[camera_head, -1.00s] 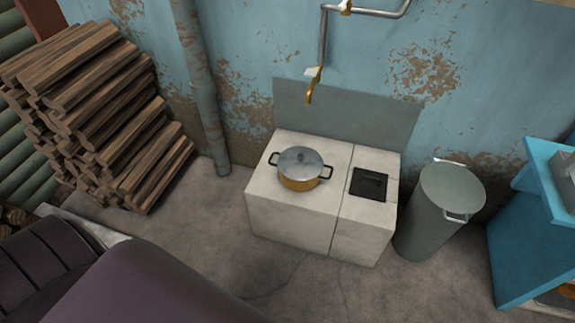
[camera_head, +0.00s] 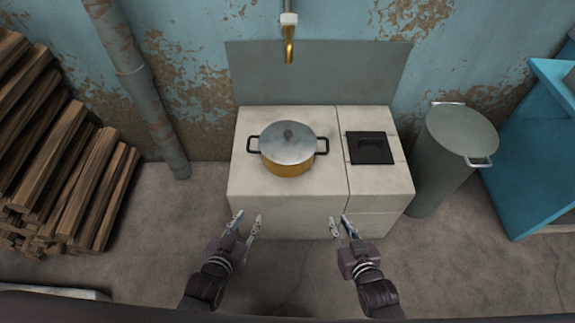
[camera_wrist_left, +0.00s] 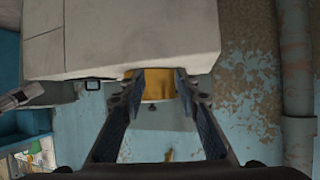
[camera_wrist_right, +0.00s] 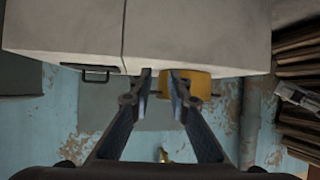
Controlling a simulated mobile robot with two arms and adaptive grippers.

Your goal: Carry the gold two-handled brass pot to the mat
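The gold brass pot (camera_head: 287,168) stands upright on the left part of the pale stove block, with a grey lid on top and a dark handle on each side. My left gripper (camera_head: 248,217) is open and empty, in front of and below the pot's left side. My right gripper (camera_head: 340,219) is open with a narrower gap, empty, in front of and below the pot's right side. The pot also shows beyond the fingers in the left wrist view (camera_wrist_left: 153,88) and the right wrist view (camera_wrist_right: 203,77). Neither gripper touches it. I see no mat.
The stove block (camera_head: 275,212) has a black lidded hatch (camera_head: 370,150) right of the pot. A gold tap (camera_head: 289,45) hangs above. A grey-green bin (camera_head: 445,160) and blue cabinet (camera_head: 535,150) stand right; stacked firewood (camera_head: 60,170) and a pipe (camera_head: 140,90) left.

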